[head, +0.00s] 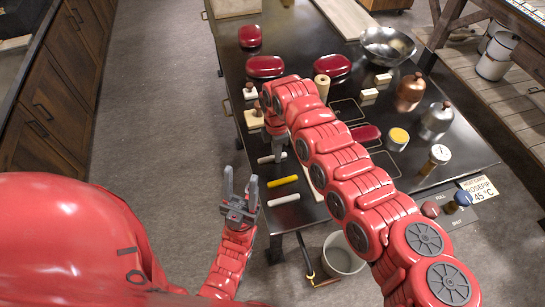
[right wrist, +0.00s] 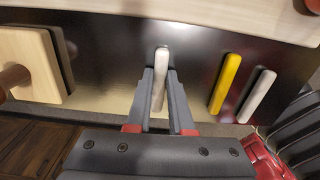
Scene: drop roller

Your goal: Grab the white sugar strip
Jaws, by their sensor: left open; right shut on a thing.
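A white sugar strip (head: 268,159) lies on the dark table near its left edge. In the right wrist view the same strip (right wrist: 160,72) stands between the two grey fingers. My right gripper (head: 279,150) is shut on it; its fingers press on both sides (right wrist: 160,85). A yellow strip (head: 283,181) and a second white strip (head: 285,199) lie nearer the front; both also show in the right wrist view, yellow (right wrist: 225,82) and white (right wrist: 257,96). My left gripper (head: 241,182) is open and empty, beside the table's left edge. My right arm hides part of the table.
A wooden block with a knob (head: 254,119) stands just beyond the held strip. Dark red lidded boxes (head: 265,67), a steel bowl (head: 388,45), a copper jar (head: 410,90) and a grey jar (head: 436,120) stand further back. A bucket (head: 342,256) sits on the floor in front.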

